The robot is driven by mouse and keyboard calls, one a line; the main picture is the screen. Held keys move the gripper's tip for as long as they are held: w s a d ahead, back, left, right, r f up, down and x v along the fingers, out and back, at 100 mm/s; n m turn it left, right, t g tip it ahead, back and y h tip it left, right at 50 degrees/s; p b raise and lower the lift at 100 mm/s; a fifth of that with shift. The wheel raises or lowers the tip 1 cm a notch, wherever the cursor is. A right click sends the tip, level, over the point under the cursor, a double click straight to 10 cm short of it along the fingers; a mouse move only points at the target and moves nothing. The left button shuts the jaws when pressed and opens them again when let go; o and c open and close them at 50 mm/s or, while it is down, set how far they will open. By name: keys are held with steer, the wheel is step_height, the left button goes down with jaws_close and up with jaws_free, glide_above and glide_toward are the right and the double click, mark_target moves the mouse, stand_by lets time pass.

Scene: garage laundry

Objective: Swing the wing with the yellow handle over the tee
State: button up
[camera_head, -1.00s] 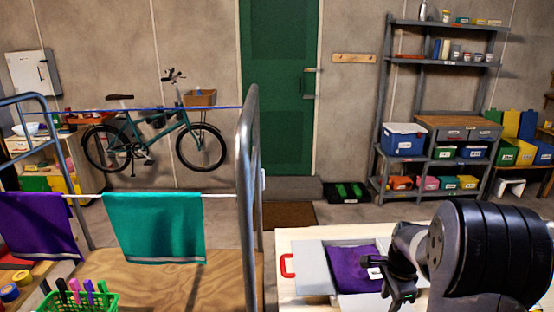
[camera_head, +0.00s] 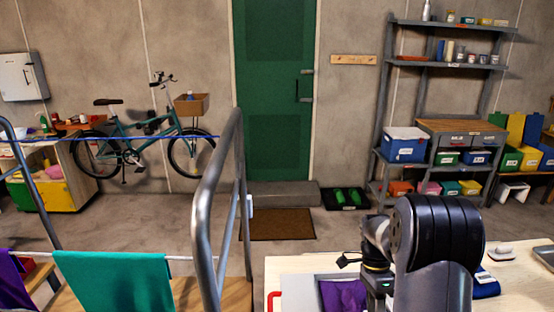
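The folding board's grey left wing (camera_head: 296,290) lies flat on the pale worktop at the bottom of the picture, with a red handle (camera_head: 274,301) on its left edge. The purple tee (camera_head: 343,296) lies to the right of that wing, cut off by the lower frame edge. My gripper (camera_head: 375,303) points down at the tee's right side, at the bottom edge. Its fingertips are not clear, so I cannot tell whether it is open or shut. My arm hides the board's right part. I cannot make out a yellow handle.
A dark blue item (camera_head: 486,286) and a small pale-handled object (camera_head: 501,253) lie on the worktop (camera_head: 530,280) right of my arm. A metal drying rack (camera_head: 208,210) with a teal towel (camera_head: 115,282) stands at left. Open floor lies behind.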

steer(key=shift+w+g, duration=0.5)
steer(key=shift+w, duration=0.05)
steer(key=shift+a, duration=0.1)
